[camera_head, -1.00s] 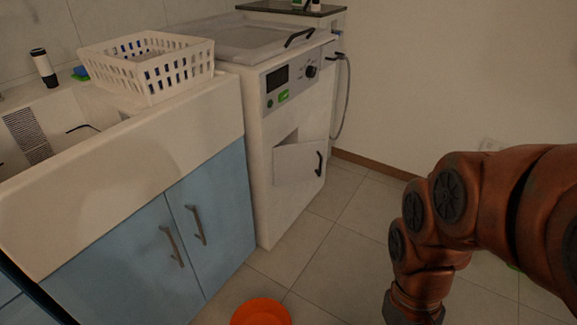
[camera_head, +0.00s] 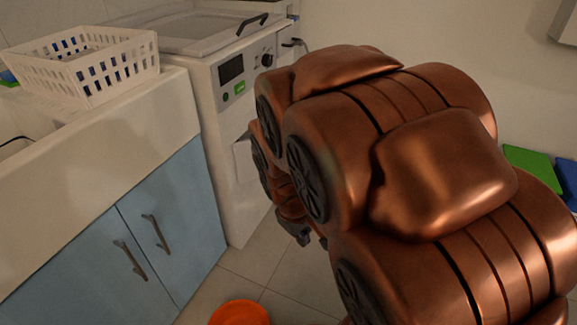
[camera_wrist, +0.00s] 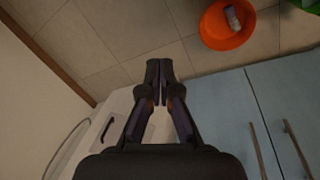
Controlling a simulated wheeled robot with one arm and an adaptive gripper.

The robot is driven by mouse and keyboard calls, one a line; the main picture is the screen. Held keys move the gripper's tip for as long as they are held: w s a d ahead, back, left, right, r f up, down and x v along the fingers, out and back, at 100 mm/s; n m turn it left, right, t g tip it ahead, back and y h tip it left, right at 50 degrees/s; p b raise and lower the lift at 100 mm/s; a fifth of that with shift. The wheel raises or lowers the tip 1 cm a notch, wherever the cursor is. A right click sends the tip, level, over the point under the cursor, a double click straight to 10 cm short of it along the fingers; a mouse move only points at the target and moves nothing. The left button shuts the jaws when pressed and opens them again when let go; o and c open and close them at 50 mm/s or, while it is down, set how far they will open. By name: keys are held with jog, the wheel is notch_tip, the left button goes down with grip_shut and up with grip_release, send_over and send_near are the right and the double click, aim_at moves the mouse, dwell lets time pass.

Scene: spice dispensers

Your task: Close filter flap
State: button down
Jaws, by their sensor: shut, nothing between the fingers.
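The white filter flap (camera_head: 243,158) is on the front of the white machine (camera_head: 232,200). Only its left part shows in the head view; my arm hides the rest and its handle. It looks ajar, with a dark gap above its edge. My gripper (camera_wrist: 162,68) is shut and empty in the wrist view, its fingertips together over the floor. The machine's white body (camera_wrist: 112,108) lies behind and left of the fingers there. I cannot tell whether the gripper touches the flap.
A blue cabinet (camera_head: 165,220) with handles stands left of the machine. A white basket (camera_head: 85,62) sits on the counter. An orange bowl (camera_head: 240,313) lies on the floor; it also shows in the wrist view (camera_wrist: 222,38). Green (camera_head: 528,160) and blue items lie at right.

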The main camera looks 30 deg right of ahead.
jog(key=w+d+f+n+t+h+b, duration=0.1)
jog(key=w+d+f+n+t+h, duration=0.15)
jog(key=w+d, duration=0.65)
jog(key=w+d+f+n+t+h+b, duration=0.1)
jog(key=w+d+f+n+t, duration=0.2)
jog(key=w+d, duration=0.55)
jog(key=w+d+f+n+t+y+b, duration=0.2)
jog(key=f+n+t+y, duration=0.4)
jog(key=n+t, duration=0.5)
jog(key=shift+w+d+t+b, duration=0.3)
jog(key=shift+d+t+b, duration=0.2)
jog(key=shift+b, duration=0.35)
jog(key=w+b, duration=0.2)
jog(key=w, duration=1.1)
jog(key=shift+w+f+b, duration=0.15)
jog(key=shift+w+b, duration=0.2)
jog(key=shift+w, duration=0.05)
jog(key=shift+w+n, duration=0.1)
jog(key=shift+n, duration=0.15)
